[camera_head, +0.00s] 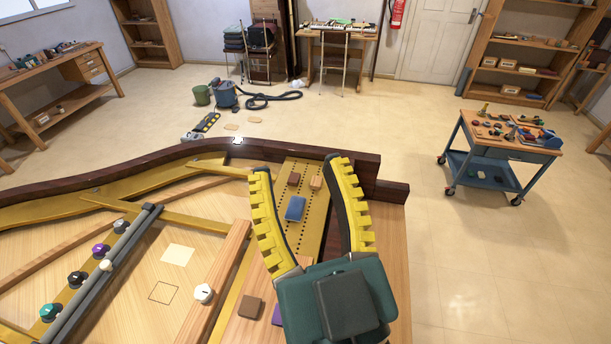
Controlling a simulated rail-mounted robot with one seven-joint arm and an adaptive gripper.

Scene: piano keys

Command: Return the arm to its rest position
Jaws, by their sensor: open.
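My gripper (305,187) is at the lower middle of the head view, with a dark green body and two yellow-and-black toothed fingers. The fingers are spread wide and nothing is held between them. They reach over a gold perforated plate (313,228) on the right part of the piano frame. A blue block (295,208) and two small brown blocks (293,179) (316,183) show between the fingers; whether the gripper touches them cannot be told. My gripper body hides part of the wood below it.
A brown block (250,307) and a purple block (277,314) lie beside my gripper. A blue cart (484,179) stands at right. Floor between is clear.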

